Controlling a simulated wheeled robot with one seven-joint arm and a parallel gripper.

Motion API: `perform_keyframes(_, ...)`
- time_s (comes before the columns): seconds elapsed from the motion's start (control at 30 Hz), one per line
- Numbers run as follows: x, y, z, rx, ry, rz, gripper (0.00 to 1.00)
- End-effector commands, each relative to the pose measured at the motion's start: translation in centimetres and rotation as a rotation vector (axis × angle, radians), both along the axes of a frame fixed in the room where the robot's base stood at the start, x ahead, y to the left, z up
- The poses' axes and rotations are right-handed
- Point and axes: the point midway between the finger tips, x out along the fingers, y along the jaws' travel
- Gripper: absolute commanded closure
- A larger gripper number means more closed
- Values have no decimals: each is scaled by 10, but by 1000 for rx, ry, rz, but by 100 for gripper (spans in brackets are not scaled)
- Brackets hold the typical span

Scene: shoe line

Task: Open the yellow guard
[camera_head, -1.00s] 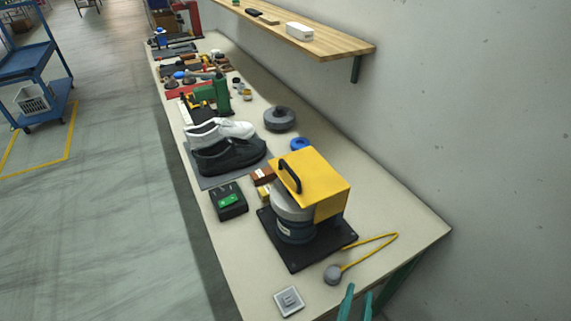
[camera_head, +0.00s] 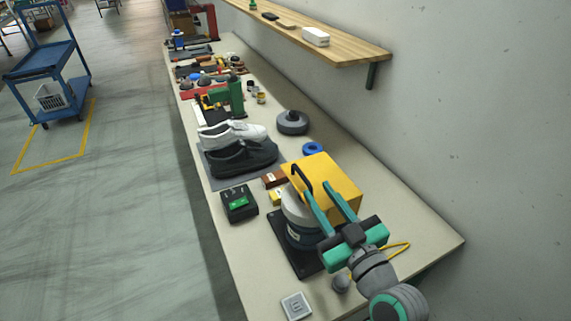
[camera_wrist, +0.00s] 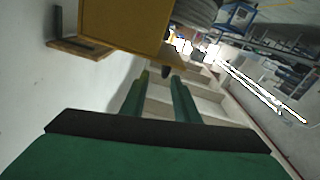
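The yellow guard (camera_head: 342,178) is a box-shaped cover over a grey round machine (camera_head: 298,212) on a black base plate (camera_head: 283,240). It looks closed. A black bar handle (camera_head: 300,176) is on its left side. My gripper (camera_head: 317,189) is in front of the guard, its two green fingers apart and empty. The left fingertip appears close to the handle's lower end; I cannot tell whether they touch. In the wrist view the guard (camera_wrist: 120,22) fills the top, beyond the open fingers (camera_wrist: 160,85). My arm and fingers hide part of the guard's front.
A black box with a green button (camera_head: 239,204) and shoes (camera_head: 238,157) stand left of the machine. A yellow cord (camera_head: 399,246) with a grey knob (camera_head: 341,284) and a grey square plate (camera_head: 296,306) lie near the front. A wooden shelf (camera_head: 345,50) is on the wall.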

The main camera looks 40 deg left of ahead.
Motion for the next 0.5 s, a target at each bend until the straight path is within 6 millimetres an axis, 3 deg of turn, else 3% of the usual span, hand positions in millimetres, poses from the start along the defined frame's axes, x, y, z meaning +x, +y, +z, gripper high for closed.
perform_keyframes(0.27,5,15,0,-48,-5,18,72)
perform_keyframes(0.5,19,48,0,-47,-6,17,72)
